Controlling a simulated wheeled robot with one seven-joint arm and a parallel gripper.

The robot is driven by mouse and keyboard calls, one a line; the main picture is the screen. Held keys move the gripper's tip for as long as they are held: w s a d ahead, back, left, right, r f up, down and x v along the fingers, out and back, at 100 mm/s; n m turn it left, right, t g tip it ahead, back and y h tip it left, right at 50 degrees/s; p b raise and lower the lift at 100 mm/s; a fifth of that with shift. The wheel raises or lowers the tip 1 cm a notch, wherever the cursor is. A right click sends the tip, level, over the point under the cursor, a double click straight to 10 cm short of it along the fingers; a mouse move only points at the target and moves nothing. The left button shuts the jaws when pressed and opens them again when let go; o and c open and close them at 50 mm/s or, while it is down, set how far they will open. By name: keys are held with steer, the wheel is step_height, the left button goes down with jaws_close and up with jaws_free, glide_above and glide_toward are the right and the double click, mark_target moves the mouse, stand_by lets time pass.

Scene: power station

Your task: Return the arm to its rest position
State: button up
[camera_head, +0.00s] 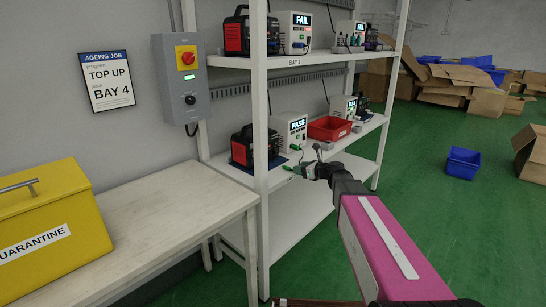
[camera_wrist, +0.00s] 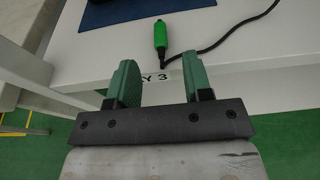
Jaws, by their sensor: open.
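My arm reaches from the lower right to the middle shelf of the white rack (camera_head: 262,110). My gripper (camera_head: 303,171) is at the front edge of that shelf. In the wrist view my gripper (camera_wrist: 158,82) has its two green fingers apart, with nothing between them. A bright green plug (camera_wrist: 160,37) on a black cable lies on the shelf just beyond the fingertips, apart from them. A label ending in "Y 3" (camera_wrist: 157,77) shows on the shelf edge between the fingers.
A yellow quarantine box (camera_head: 50,225) stands on the left bench (camera_head: 165,215). A blue crate (camera_head: 462,163) is on the open green floor at right.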

steer(key=s+d+f+n+g+h, duration=0.3)
steer(key=s+d+f+n+h, duration=0.1)
steer(key=s+n, duration=0.4)
steer(key=s+d+f+n+g+h, duration=0.3)
steer(key=s+d+f+n+h, duration=0.1)
steer(key=s+f+n, duration=0.4)
steer(key=s+d+f+n+g+h, duration=0.3)
steer(key=s+d+f+n, duration=0.3)
steer(key=s+n, duration=0.3)
steer(key=shift+s+d+f+n+h, duration=0.3)
steer(key=shift+s+h, duration=0.2)
steer(key=shift+s, duration=0.6)
